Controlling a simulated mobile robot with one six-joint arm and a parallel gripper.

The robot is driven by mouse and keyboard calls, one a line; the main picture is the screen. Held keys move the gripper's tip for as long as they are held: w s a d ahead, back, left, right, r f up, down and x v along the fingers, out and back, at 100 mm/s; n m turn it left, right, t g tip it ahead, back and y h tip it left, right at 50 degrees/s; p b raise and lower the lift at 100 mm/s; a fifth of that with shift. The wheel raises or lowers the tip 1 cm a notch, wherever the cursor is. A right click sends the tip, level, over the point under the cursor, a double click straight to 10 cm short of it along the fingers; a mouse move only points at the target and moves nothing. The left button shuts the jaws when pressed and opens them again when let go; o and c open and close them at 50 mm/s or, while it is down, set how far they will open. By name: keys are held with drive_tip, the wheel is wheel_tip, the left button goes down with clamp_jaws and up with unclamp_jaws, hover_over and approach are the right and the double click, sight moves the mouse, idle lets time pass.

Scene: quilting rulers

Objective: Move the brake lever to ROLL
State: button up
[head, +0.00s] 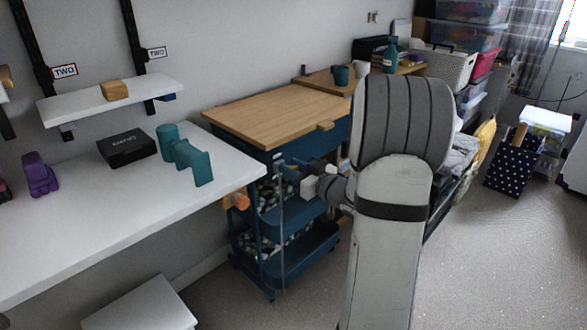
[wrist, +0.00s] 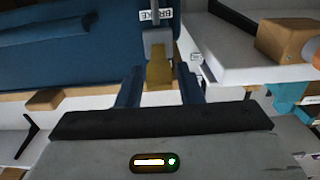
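The brake lever shows in the wrist view as a grey block with a yellowish handle (wrist: 159,74), below a white label (wrist: 156,15) reading BRAKE upside down. It is by the blue side of the trolley (wrist: 70,50). My gripper (wrist: 159,88) has its two blue fingers apart, one on each side of the handle, with narrow gaps to it. In the head view my gripper (head: 287,163) is at the front of the blue trolley, just under its wooden top (head: 280,108). I cannot make out the lever's handle there, nor any ROLL mark.
A white table (head: 95,215) stands left of the trolley, with a black box (head: 127,148), a teal object (head: 186,157) and a purple object (head: 40,175). A wall shelf (head: 75,108) is above. Shelving with bins is behind my arm.

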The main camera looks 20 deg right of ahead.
clamp_jaws()
drive_tip(key=shift+r+g+p, duration=0.3)
drive_tip(key=shift+r+p, duration=0.2)
drive_tip(key=shift+p, duration=0.65)
drive_tip(key=shift+w+g+h+p, duration=0.15)
drive_tip(key=shift+g+h+p, duration=0.2)
drive_tip(key=shift+p, duration=0.65)
drive_tip(key=shift+f, duration=0.15)
drive_tip(key=shift+o, duration=1.4)
unclamp_jaws()
drive_tip(key=p+v, duration=0.2)
drive_tip(key=v, duration=0.5)
drive_tip(key=shift+s, duration=0.35)
